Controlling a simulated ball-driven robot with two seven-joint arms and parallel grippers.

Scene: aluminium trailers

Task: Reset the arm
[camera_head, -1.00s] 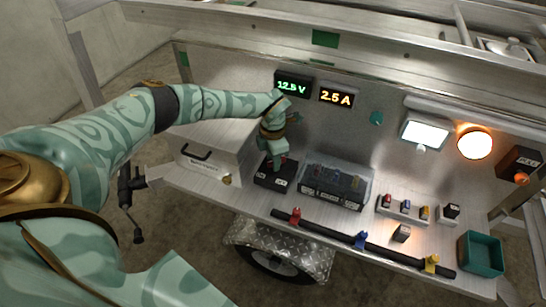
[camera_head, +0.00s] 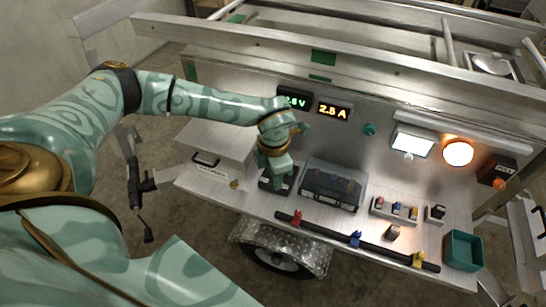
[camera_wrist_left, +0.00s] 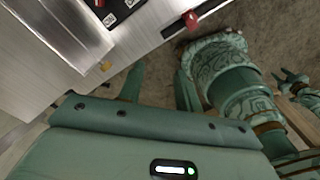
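My left arm reaches across from the left in the head view, elbow raised. Its left gripper (camera_head: 273,172) points down just above a small black box (camera_head: 277,184) on the trailer shelf, partly covering it; I cannot tell there whether they touch. In the left wrist view the left gripper (camera_wrist_left: 160,90) has its two fingers apart with nothing between them. The black box (camera_wrist_left: 118,14) shows at the top there, clear of the fingers. A small teal claw-like part at the right edge of the wrist view may be my right gripper (camera_wrist_left: 290,80).
A clear-lidded box (camera_head: 333,185) stands right of the black box. A dark bar (camera_head: 330,232) with coloured clamps runs along the front edge. A silver case (camera_head: 212,160) sits left, a teal bin (camera_head: 463,250) right. Two meters, a lit panel and an orange lamp line the back wall.

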